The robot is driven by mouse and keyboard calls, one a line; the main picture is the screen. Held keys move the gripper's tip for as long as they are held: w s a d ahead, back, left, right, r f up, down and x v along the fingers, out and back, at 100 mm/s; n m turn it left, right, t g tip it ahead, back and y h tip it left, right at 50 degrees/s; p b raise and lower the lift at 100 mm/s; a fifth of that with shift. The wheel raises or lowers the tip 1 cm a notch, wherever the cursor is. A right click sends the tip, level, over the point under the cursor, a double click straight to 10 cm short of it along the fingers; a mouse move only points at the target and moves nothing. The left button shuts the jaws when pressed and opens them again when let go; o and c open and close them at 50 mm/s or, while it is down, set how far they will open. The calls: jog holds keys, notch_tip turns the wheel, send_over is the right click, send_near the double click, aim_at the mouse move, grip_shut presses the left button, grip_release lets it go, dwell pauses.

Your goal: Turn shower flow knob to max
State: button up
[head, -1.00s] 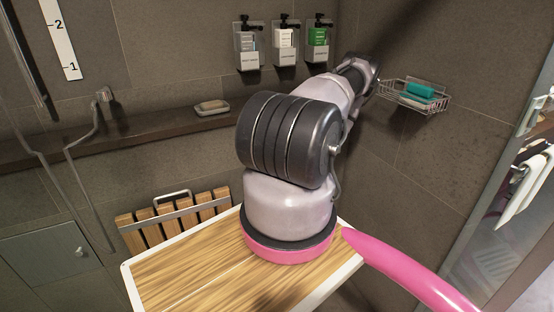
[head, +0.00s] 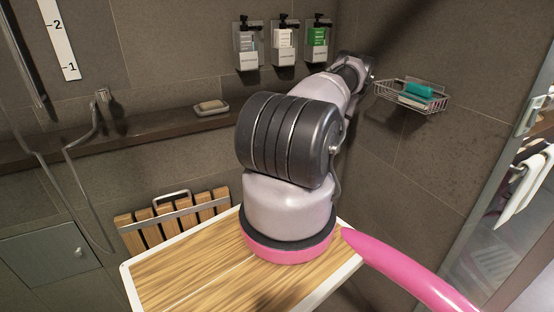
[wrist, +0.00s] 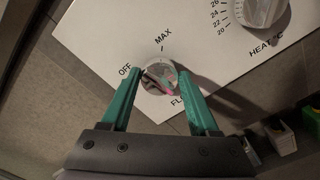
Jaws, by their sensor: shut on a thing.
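The flow knob (wrist: 158,77) is a small round, shiny knob on a white panel (wrist: 97,28) in the wrist view. The panel reads OFF at the knob's left, MAX above it and a partly hidden FLOW label below. My gripper (wrist: 161,75) has teal fingers on the left and right sides of the knob, closed on it. The knob's exact pointer direction is hard to tell. In the head view my arm reaches to the back right corner, and my gripper and the knob are hidden there.
A heat knob (wrist: 262,10) sits on the same panel. In the head view, a wire basket (head: 412,98) with a teal item hangs right of my arm. Several dispensers (head: 284,43) hang on the back wall. A soap dish (head: 212,108) rests on the ledge.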

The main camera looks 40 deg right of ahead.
jog(key=m, duration=1.1)
jog(key=shift+w+a+f, duration=0.1)
jog(key=shift+a, duration=0.05)
dwell(0.3)
jog(key=o, duration=1.4)
jog(key=shift+c, duration=0.2)
jog(key=shift+s, duration=0.2)
